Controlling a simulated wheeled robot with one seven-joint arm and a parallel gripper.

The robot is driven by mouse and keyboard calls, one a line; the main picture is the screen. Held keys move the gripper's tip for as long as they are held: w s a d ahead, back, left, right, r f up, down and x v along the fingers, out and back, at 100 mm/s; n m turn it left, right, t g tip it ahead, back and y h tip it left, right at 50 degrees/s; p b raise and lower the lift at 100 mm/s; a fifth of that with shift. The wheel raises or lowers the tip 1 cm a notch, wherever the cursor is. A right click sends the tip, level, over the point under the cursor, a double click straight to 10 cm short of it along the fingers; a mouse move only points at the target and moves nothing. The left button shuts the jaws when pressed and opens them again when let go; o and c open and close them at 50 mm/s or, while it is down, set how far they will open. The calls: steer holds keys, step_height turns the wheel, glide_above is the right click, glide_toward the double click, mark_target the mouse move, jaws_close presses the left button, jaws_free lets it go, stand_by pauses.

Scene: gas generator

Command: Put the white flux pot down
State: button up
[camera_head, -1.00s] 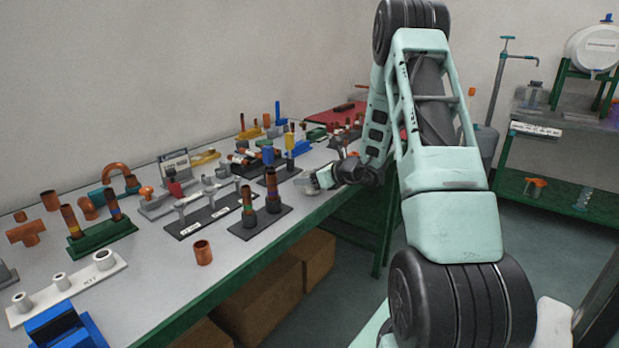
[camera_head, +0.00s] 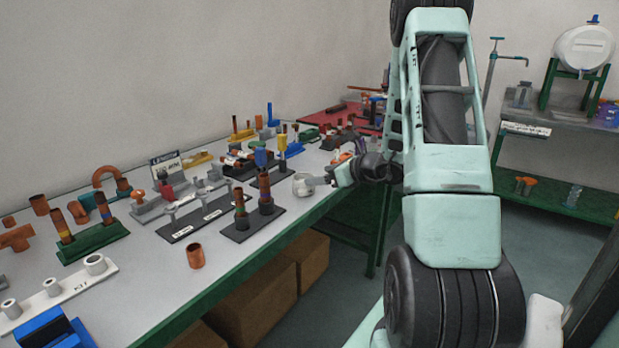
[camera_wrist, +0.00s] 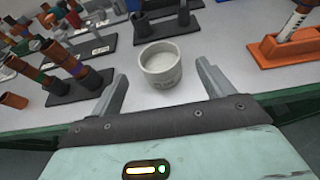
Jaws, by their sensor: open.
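The white flux pot (camera_wrist: 163,66) stands upright on the grey tabletop in the wrist view, with pale contents inside its rim. In the head view the white flux pot (camera_head: 304,184) sits near the table's front edge. My gripper (camera_wrist: 160,82) is open, with one finger on each side in front of the pot and a gap between the fingers and it. In the head view my gripper (camera_head: 328,180) is just to the right of the pot.
A black rack with dark copper tubes (camera_head: 252,222) stands left of the pot. In the wrist view an orange holder (camera_wrist: 290,46) stands to the right. Other fittings and stands fill the table behind. Bare tabletop (camera_wrist: 215,35) lies beside the pot.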

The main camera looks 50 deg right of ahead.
steer(key=v, duration=0.4)
stand_by(0.5)
